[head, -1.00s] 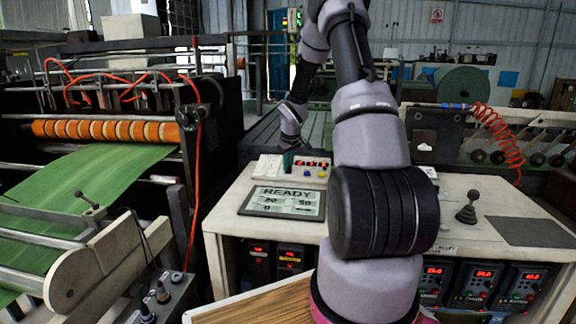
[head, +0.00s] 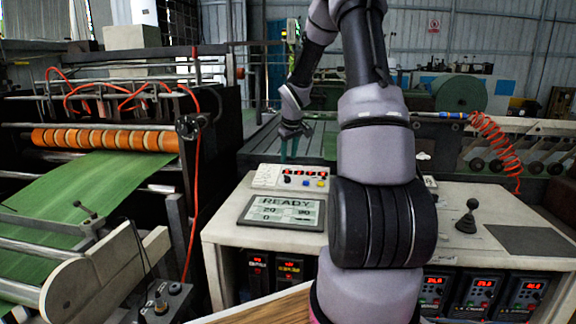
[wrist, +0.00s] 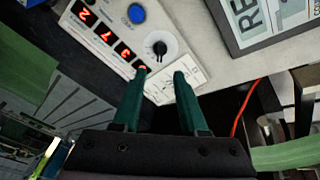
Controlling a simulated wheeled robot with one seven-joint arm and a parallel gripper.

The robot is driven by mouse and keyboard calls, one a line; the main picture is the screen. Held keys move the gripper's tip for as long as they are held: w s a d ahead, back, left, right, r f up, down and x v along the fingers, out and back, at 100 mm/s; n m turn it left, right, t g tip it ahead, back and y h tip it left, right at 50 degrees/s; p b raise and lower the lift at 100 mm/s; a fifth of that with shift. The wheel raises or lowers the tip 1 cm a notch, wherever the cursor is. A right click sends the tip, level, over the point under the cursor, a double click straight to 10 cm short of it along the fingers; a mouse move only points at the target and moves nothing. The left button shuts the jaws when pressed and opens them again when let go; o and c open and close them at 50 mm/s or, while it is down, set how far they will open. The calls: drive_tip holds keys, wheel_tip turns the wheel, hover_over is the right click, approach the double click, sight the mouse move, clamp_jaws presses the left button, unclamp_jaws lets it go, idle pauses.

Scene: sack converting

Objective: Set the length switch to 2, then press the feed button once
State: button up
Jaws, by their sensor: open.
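The control box (head: 262,178) sits at the back left of the white console. It shows red digits, a blue button (head: 320,184) and other coloured buttons in the head view. In the wrist view a black rotary knob (wrist: 159,47) stands on a round white dial; its position markings are too small to read. The blue button also shows there (wrist: 137,13), beside the red digit windows (wrist: 104,32). My gripper (wrist: 162,76) is open and empty, its two green fingers apart, short of the knob in the picture. The left fingertip covers part of the last digit window.
A tilted screen (head: 283,212) reading READY stands in front of the box. A joystick (head: 467,217) and a dark pad (head: 526,239) are to the right on the console. Green sheet (head: 85,195) runs through the machine at left. A red hose (head: 194,200) hangs beside it.

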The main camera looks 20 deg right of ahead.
drive_tip(key=shift+s+a+r, duration=0.1)
drive_tip(key=shift+s+r, duration=0.15)
drive_tip(key=shift+r, duration=0.3)
clamp_jaws()
idle(1.4)
